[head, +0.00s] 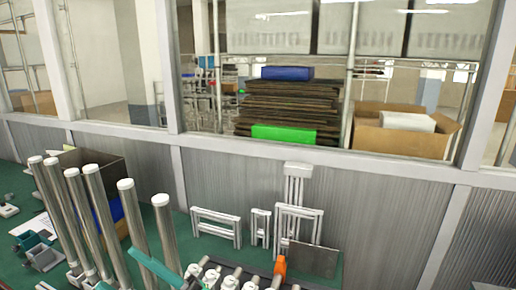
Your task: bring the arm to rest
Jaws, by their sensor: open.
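I see no part of my arm or gripper that I can make out in the head view. No film reel can be made out either. Several upright silver rods with white caps (131,225) stand at the lower left on a green surface (190,243). A teal bar (152,266) slants beside the rods.
White frames (217,228) and a grey plate (313,258) stand near a corrugated wall (375,210). A dark open box (92,160) is behind the rods. Behind the windows are a stack of brown sheets (290,106) and a cardboard box (400,142).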

